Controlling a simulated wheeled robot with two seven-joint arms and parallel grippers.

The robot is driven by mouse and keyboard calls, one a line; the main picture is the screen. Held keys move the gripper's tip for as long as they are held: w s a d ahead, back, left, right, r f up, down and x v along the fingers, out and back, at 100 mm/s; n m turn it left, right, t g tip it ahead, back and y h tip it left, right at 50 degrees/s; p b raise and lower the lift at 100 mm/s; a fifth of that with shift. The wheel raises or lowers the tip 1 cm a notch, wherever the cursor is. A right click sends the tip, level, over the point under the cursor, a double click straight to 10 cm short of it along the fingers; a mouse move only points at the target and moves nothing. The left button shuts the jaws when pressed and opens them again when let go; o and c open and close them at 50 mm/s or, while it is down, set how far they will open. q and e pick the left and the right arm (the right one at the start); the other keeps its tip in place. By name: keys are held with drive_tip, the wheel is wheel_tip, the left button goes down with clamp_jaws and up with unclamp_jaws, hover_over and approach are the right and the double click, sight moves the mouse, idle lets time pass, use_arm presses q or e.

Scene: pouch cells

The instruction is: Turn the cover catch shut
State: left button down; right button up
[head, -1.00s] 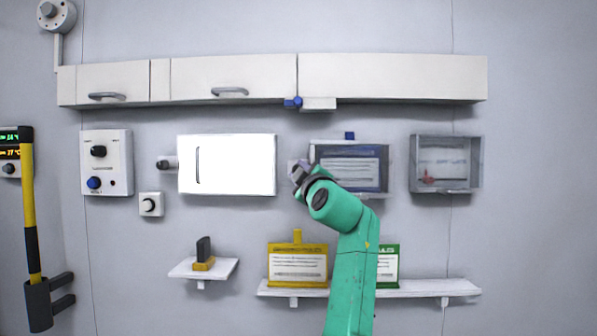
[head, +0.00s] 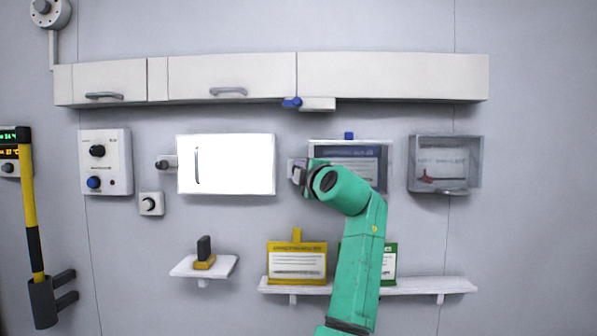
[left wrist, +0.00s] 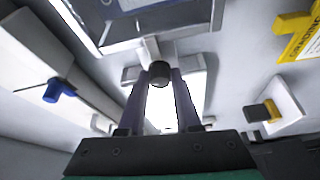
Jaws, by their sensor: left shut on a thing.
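The catch shows in the left wrist view as a dark round knob (left wrist: 159,73) on a pale mount, beside the framed cover. My left gripper (left wrist: 160,84) has its two fingers closed on either side of this knob. In the head view my left gripper (head: 299,172) is at the left edge of the framed dark cover (head: 376,152), and the wrist hides the cover's lower left part. The catch itself is mostly hidden there, so its angle is hard to tell. My right gripper is not in view.
A bright white panel (head: 227,164) with a dark knob (head: 167,162) at its left is close to the gripper's left. A clear-fronted box (head: 445,186) is to the right. Cabinets (head: 390,77) run above. A shelf (head: 425,288) with yellow and green cards is below.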

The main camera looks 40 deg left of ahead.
use_arm(q)
drive_tip(key=c, duration=0.6)
unclamp_jaws()
drive_tip(key=shift+d, duration=0.1)
drive_tip(key=r+b+v, duration=0.1)
drive_tip(key=b+v, duration=0.6)
drive_tip(key=v, duration=0.7)
drive_tip(key=shift+f, duration=0.45)
drive_tip(key=shift+s, duration=0.15)
drive_tip(key=shift+d, duration=0.1)
